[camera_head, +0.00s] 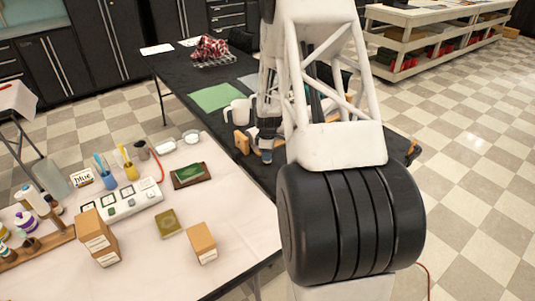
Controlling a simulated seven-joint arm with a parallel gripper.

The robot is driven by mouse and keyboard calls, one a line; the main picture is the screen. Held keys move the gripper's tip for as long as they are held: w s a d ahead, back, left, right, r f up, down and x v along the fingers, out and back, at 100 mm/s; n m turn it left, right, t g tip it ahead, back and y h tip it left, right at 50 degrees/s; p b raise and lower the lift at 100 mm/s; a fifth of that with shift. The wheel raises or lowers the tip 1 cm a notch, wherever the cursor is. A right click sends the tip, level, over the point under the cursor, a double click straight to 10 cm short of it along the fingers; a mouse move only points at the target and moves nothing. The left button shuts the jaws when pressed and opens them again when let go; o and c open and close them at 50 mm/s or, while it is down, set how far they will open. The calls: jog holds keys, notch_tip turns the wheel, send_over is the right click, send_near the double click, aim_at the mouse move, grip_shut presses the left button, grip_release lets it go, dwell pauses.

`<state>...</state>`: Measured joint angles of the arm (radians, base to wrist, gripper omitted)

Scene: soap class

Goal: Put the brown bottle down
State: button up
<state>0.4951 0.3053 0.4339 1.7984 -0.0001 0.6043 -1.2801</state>
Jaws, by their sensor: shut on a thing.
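My arm reaches over the black table and covers much of the right half of the view. My gripper (266,136) is small and partly hidden behind the arm, above the near part of the black table (180,85). It is shut on a small dark thing (266,154), which seems to be the brown bottle. Its shape and label cannot be made out, and I cannot tell whether it touches the table.
A white mug (238,111), a green sheet (215,97) and a wooden block (241,142) are close to the gripper. The pale table (240,245) at left holds cardboard boxes (97,238), a scale (132,201), cups and bottles. Its near right corner is clear.

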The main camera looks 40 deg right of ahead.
jog(key=shift+f, duration=0.15)
jog(key=o, duration=0.9)
jog(key=shift+o, duration=0.2)
notch_tip(320, 180, up, 12)
jog(key=shift+r, duration=0.15)
dwell(0.6)
